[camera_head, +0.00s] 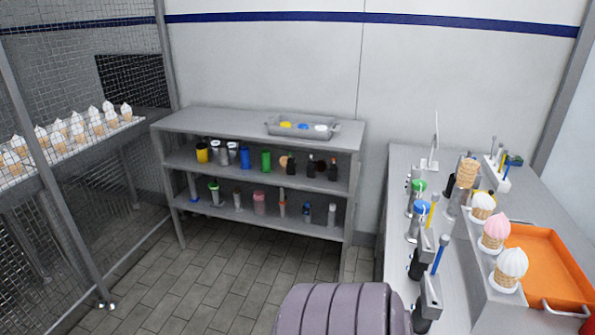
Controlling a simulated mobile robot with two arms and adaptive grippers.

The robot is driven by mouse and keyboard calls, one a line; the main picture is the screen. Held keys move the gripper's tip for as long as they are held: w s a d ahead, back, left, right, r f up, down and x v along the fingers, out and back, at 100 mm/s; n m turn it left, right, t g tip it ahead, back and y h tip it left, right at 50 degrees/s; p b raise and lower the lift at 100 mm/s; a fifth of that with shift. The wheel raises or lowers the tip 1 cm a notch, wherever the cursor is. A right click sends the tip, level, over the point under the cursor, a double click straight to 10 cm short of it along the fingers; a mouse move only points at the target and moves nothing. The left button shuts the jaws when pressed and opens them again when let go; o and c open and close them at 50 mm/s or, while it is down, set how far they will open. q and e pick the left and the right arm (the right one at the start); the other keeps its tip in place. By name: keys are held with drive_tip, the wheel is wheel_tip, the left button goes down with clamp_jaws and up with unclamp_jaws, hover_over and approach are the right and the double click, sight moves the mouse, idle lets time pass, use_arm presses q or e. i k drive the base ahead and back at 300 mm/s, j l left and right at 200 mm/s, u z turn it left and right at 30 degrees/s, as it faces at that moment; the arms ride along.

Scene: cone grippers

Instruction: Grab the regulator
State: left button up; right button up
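Neither of my grippers shows in the head view. I cannot tell for certain which thing is the regulator; nothing in view is clearly marked as one. Small tools and bottles stand on the grey shelf unit (225,121), among them a yellow container (202,153), a blue one (245,157) and a green one (266,160). On its lower shelf are a green-topped item (214,192) and a pink jar (259,203). A grey tray (333,130) with small coloured pieces sits on top. Black and grey devices (429,301) stand along the right worktop.
An orange tray (541,263) lies on the right worktop (406,170) beside several ice cream cones (494,229). A purple-grey ribbed object (336,309) fills the bottom middle. Cones line a left counter behind wire mesh (85,50). The tiled floor (180,277) in front of the shelves is clear.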

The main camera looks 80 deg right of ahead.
sight(306, 211)
drive_tip(key=i+z, duration=0.65)
drive_tip(key=i+j+z, duration=0.1)
drive_tip(key=i+z, duration=0.25)
drive_tip(key=i+l+z, duration=0.25)
drive_tip(key=z, duration=0.2)
drive_tip(key=i+l+z, duration=0.15)
drive_tip(key=z, duration=0.3)
drive_tip(key=i+z, duration=0.7)
drive_tip(key=z, duration=0.15)
drive_tip(key=i+j+z, duration=0.15)
drive_tip(key=z, duration=0.3)
drive_tip(key=i+z, duration=0.45)
drive_tip(key=i+j+z, duration=0.2)
drive_tip(key=i+z, duration=0.25)
drive_tip(key=i, duration=0.15)
